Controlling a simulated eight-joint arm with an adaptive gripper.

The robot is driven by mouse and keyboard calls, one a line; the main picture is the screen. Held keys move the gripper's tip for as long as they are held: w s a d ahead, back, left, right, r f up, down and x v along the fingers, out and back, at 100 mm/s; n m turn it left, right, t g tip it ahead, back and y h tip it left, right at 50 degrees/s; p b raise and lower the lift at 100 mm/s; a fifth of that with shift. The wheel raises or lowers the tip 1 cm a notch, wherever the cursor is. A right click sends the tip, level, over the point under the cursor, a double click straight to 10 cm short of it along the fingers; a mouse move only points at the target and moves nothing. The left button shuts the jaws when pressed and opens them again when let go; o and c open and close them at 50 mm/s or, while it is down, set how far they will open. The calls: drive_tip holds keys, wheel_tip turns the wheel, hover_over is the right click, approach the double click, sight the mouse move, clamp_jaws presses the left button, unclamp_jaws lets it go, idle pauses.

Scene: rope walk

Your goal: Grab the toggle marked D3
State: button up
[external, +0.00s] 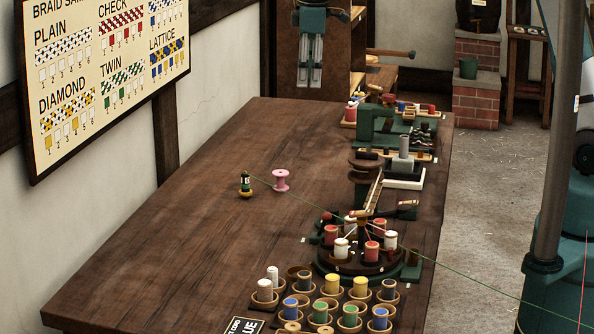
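No marking D3 can be read in the external view, so I cannot tell which piece is that toggle. Small dark and wooden parts lie around the round braiding stand (362,258) and the green bench machine (390,125), too small to identify. My gripper (310,82) hangs pointing down at the top of the view, in front of a brown cabinet and above the table's far end. Its two grey fingers are seen close together, and whether they are open or shut is unclear. Nothing is seen held in it.
A brown table (200,220) fills the middle; its left part is clear. Several cups with spools (320,310) crowd the near edge.

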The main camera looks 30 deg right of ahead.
drive_tip(key=w+a+f+n+g+b, duration=0.1)
drive_tip(key=w+a+f+n, duration=0.2)
drive_tip(key=w+a+f, duration=0.45)
drive_tip(key=n+g+h+b, duration=0.1)
drive_tip(key=n, duration=0.1)
hover_over(244, 174)
drive_tip(key=a, duration=0.1)
wheel_tip(244, 174, down, 16)
drive_tip(key=shift+r, duration=0.2)
drive_tip(key=shift+d+f, duration=0.2)
drive_tip(key=shift+f, duration=1.1)
drive_tip(key=shift+d+f, duration=0.25)
drive_tip(key=shift+f, duration=1.05)
drive_tip(key=shift+d+f, duration=0.2)
drive_tip(key=shift+f, duration=1.05)
drive_tip(key=c, duration=1)
